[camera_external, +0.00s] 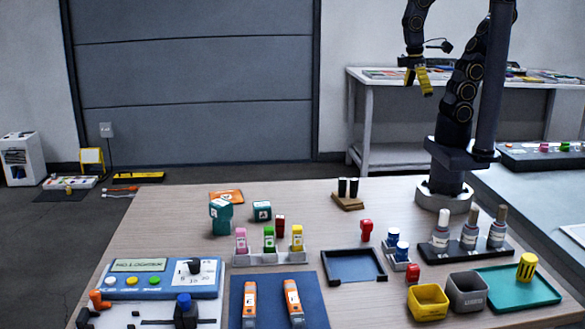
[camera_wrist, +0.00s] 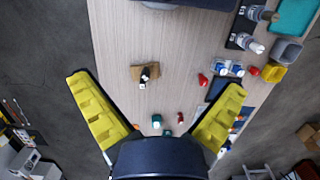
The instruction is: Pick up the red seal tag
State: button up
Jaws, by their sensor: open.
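Several small red pieces are on the wooden table, and I cannot tell which is the seal tag. One red piece with a pale top (camera_external: 366,230) stands behind the dark blue tray; it also shows in the wrist view (camera_wrist: 203,80). A second red piece (camera_external: 413,273) is behind the yellow bin, and it shows in the wrist view (camera_wrist: 254,71). A darker red piece (camera_external: 280,226) is behind the rack of coloured vials; the wrist view shows it too (camera_wrist: 180,117). My gripper (camera_external: 418,86) is open and empty, high above the table; its yellow fingers (camera_wrist: 157,82) are spread wide.
A wooden block with black cylinders (camera_external: 347,200) stands at the back. The dark blue tray (camera_external: 352,282), bottle rack (camera_external: 465,250), yellow bin (camera_external: 428,303), grey bin (camera_external: 466,292) and teal tray (camera_external: 540,293) crowd the right side.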

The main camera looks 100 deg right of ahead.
dwell(0.3)
jog(key=c, duration=0.7)
